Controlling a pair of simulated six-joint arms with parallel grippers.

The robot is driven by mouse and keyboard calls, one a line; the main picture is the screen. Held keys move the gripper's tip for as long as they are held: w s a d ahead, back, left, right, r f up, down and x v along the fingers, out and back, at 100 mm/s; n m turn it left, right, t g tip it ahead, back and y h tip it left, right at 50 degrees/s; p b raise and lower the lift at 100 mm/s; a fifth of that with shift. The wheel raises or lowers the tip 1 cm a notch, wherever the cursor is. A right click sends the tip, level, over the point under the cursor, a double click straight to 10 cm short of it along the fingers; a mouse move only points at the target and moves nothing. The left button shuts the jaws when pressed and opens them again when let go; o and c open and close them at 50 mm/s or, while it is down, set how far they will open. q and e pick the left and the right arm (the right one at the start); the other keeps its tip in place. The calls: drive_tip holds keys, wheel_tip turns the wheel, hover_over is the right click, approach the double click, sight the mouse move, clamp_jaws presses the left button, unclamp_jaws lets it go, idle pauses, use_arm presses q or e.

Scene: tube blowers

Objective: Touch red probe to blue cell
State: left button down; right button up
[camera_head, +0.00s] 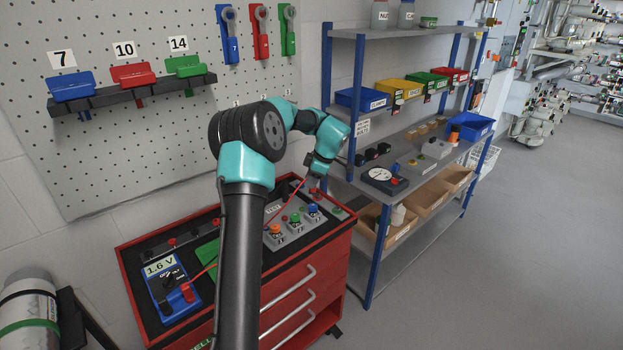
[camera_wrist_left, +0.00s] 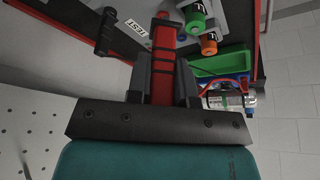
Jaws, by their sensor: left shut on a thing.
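My left gripper (camera_head: 316,172) is above the back right of the red cart's top. In the left wrist view its fingers (camera_wrist_left: 163,85) are shut on the red probe (camera_wrist_left: 162,60), which points away from the wrist. A red lead runs from it to the blue meter (camera_head: 172,290), which reads 1.6 V. The blue cell (camera_head: 313,210) stands upright in a grey holder at the right of a row, beside the green cell (camera_head: 294,218) and the orange cell (camera_head: 275,230). I cannot tell how far the probe tip is from the blue cell. My right gripper is not in view.
A green tray (camera_head: 207,252) lies on the cart, partly behind my arm. A shelf unit (camera_head: 388,192) with bins stands close to the right of the gripper. A pegboard (camera_head: 120,150) rises behind the cart. Open floor lies at the right.

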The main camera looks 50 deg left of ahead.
sight(311, 193)
use_arm(q)
drive_tip(key=shift+f, duration=1.65)
drive_tip(key=shift+f, duration=0.5)
idle(2.4)
drive_tip(key=shift+r, duration=0.15)
drive_tip(key=shift+r, duration=2.45)
